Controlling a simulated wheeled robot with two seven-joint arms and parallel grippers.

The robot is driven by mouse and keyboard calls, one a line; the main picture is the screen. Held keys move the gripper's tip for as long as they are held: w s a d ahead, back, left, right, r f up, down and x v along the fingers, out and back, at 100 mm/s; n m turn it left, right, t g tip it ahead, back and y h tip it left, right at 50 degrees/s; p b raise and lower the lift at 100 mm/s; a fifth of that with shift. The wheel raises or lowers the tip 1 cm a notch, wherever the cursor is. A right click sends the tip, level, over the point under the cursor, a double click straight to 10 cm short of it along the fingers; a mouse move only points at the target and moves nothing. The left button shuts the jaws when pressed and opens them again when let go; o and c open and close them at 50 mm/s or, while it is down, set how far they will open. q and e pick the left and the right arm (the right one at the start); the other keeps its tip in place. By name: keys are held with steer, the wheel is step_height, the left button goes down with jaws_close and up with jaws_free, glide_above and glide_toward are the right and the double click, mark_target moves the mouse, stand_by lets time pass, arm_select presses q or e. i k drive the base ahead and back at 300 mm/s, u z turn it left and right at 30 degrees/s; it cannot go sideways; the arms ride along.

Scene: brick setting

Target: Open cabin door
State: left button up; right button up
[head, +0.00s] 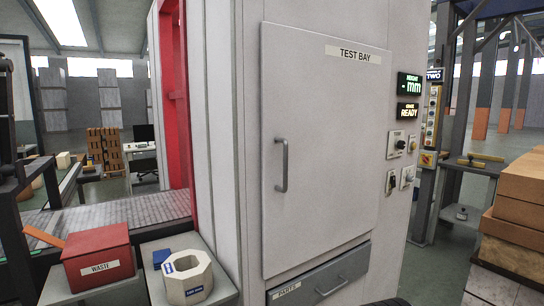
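The cabin door (325,150) is a grey panel labelled "TEST BAY" in the middle of the head view. It looks closed, lying flush with the cabinet front. Its vertical grey bar handle (284,166) is near the door's left edge, and nothing touches it. Neither of my grippers shows in this view.
Below the door is a drawer labelled "PARTS" (320,283). A red "WASTE" box (98,257) and a white octagonal ring (187,277) stand on shelves at lower left. A control panel (402,142) is right of the door. Stacked brown blocks (520,205) stand at far right.

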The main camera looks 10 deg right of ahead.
mark_target(325, 100)
steer(key=i, duration=0.3)
steer(key=z, duration=2.5)
steer(key=i, duration=2)
steer(key=u, duration=3.2)
